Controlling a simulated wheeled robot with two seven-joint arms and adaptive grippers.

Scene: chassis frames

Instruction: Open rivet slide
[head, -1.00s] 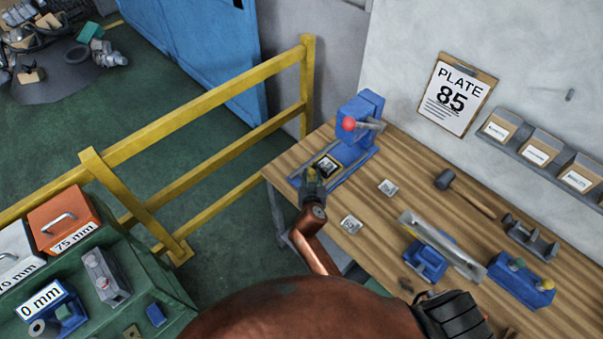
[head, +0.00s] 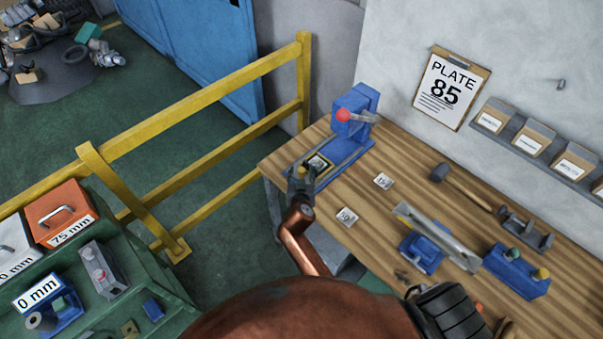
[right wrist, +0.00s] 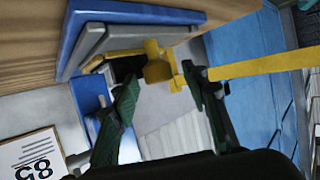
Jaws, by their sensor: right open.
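The blue rivet press (head: 354,108) stands at the left end of the wooden bench, with a red-balled lever. Its slide (head: 319,163), a yellow-edged plate with a dark, light-centred middle, lies on the blue base. My right gripper (head: 300,176) is at the slide's near left end. In the right wrist view, the yellow knob (right wrist: 158,66) on the slide shows between the open fingers of my right gripper (right wrist: 165,88). Contact with either finger cannot be told. My left gripper is not in view.
Small marked plates (head: 383,181) lie on the bench (head: 400,214) beside the press. A mallet (head: 462,188) and blue fixtures (head: 516,270) are farther right. A yellow railing (head: 200,90) runs left of the bench. A green cart with labelled boxes (head: 62,212) stands at lower left.

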